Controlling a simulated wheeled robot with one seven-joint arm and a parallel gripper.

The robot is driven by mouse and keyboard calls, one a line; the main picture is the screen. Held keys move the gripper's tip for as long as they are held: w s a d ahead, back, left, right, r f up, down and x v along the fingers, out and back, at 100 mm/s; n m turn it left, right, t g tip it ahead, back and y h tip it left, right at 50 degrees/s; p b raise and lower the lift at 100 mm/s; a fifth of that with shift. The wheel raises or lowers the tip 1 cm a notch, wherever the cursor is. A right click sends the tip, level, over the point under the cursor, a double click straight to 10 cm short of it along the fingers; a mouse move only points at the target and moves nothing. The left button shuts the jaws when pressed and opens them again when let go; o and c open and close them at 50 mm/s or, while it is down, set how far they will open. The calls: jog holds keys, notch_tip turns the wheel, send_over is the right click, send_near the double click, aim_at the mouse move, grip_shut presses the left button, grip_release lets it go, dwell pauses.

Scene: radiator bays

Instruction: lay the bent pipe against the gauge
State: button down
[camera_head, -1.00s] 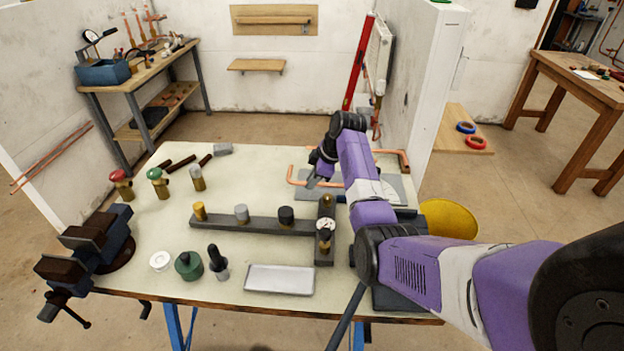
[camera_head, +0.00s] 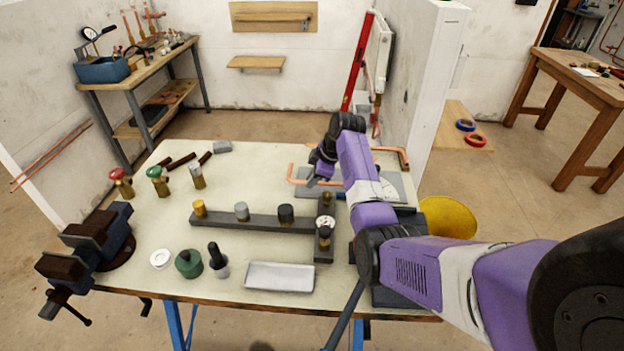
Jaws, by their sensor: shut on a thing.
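A copper bent pipe (camera_head: 291,173) lies at the back right of the pale bench, its left end turned up toward the back. My gripper (camera_head: 314,182) is at the pipe's long run, near that bend, and is shut on it. My arm hides part of the pipe; a copper stretch with a bend (camera_head: 403,156) shows right of the arm, and I cannot tell if it is the same piece. A flat grey plate (camera_head: 390,186), perhaps the gauge, lies under and beside the pipe, partly hidden by my arm. Contact between pipe and plate is too small to tell.
A dark grey bar (camera_head: 262,223) with several fittings and a small dial (camera_head: 325,222) stands in front of my gripper. A white tray (camera_head: 280,277) is at the front edge. A vise (camera_head: 90,240) is at left.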

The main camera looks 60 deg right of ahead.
aim_at(309, 191)
jog(key=shift+s+a+f+b, duration=0.1)
jog(key=shift+f+b, duration=0.7)
jog(key=shift+f, duration=0.7)
dwell(1.1)
